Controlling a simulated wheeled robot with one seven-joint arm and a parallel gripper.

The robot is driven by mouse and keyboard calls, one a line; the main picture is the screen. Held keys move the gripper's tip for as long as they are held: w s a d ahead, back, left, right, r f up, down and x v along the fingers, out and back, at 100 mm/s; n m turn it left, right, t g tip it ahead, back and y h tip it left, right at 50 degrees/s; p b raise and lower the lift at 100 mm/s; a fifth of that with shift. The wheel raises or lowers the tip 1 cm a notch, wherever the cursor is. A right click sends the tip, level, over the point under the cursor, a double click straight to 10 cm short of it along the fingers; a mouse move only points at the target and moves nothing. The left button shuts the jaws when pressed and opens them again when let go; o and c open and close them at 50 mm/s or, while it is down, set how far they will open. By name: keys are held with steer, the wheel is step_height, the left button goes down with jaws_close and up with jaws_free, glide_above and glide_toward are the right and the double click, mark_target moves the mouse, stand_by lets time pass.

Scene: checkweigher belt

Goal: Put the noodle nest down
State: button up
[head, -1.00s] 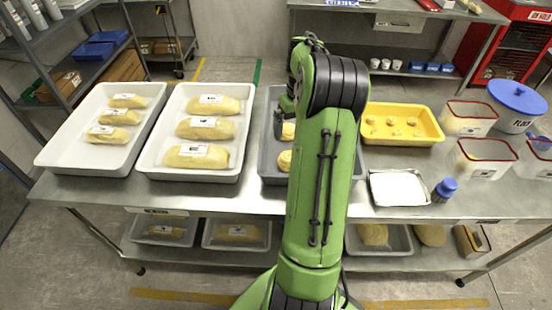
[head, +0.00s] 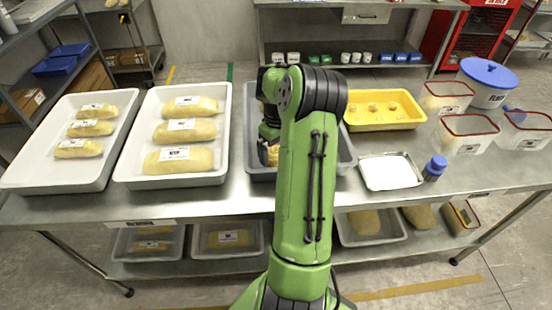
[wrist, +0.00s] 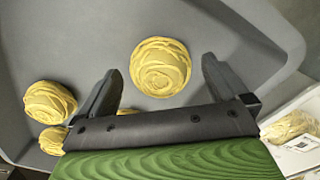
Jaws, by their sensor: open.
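A round yellow noodle nest (wrist: 160,67) lies on the floor of the grey tray (wrist: 100,35), between and just beyond my fingertips in the wrist view. My gripper (wrist: 161,72) is open, with a gap showing between each finger and this nest. Two more nests lie to the left in the same tray, one whole (wrist: 50,102) and one lower down (wrist: 53,140), partly hidden by my gripper. In the head view the grey tray (head: 346,150) stands on the steel table, largely hidden behind my arm. My gripper (head: 268,150) reaches down into it there, beside a partly visible nest.
Two white trays of labelled dough loaves, far left (head: 28,170) and nearer (head: 128,165), stand left of the grey tray. To its right are a yellow tray (head: 385,125), a small white tray (head: 390,187), a blue-capped container (head: 435,168) and red-rimmed tubs (head: 468,145).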

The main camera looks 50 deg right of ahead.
mark_target(277, 151)
steer(key=shift+f, duration=0.7)
steer(key=shift+c, duration=0.5)
steer(key=c, duration=1)
step_height(277, 151, up, 10)
steer(key=p, duration=0.3)
steer(key=shift+r, duration=0.15)
steer(key=shift+c, duration=0.2)
